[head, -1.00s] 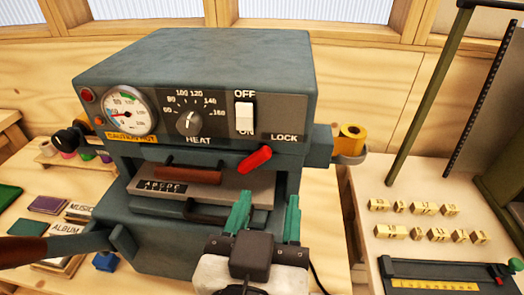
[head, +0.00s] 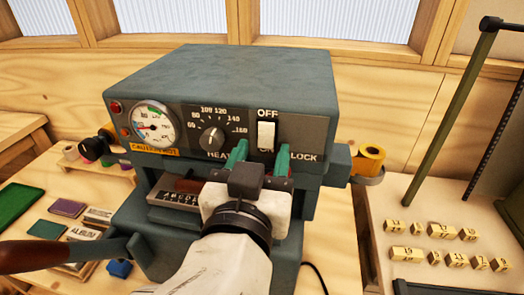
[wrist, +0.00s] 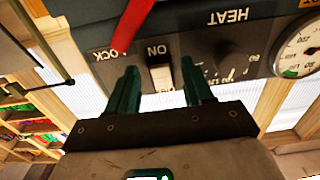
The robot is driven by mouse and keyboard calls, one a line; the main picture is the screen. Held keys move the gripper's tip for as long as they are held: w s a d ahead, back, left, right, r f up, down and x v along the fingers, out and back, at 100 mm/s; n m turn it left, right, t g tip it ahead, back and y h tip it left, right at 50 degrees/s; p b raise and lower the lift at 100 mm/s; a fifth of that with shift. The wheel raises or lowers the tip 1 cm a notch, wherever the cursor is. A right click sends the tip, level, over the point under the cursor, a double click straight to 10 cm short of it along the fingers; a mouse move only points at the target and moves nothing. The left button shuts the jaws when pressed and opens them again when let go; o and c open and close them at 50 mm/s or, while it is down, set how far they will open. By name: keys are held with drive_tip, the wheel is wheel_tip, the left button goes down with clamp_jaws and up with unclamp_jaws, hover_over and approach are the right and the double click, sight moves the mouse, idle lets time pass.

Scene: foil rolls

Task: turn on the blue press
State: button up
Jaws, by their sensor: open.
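The blue-grey press (head: 220,80) stands on the bench, its front panel facing me. A white rocker switch (head: 267,133) is at the panel's right, with OFF above it and ON below, the ON label partly covered by my gripper. It also shows in the wrist view (wrist: 161,76), upside down. I cannot tell which way the rocker is tipped. My gripper (head: 263,150) is open and empty, its green fingers just in front of and below the switch. In the wrist view the switch appears between the fingers (wrist: 159,72); contact cannot be made out.
The heat knob (head: 211,139) and round gauge (head: 152,124) are left of the switch. A red lock lever (wrist: 134,28) is close to the fingers. A yellow foil roll (head: 370,158) is at the press's right. Several brass type blocks (head: 440,230) lie on the right-hand board.

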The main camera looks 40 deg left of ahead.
drive_tip(key=shift+w+a, duration=0.1)
drive_tip(key=shift+w, duration=0.1)
clamp_jaws()
idle(0.4)
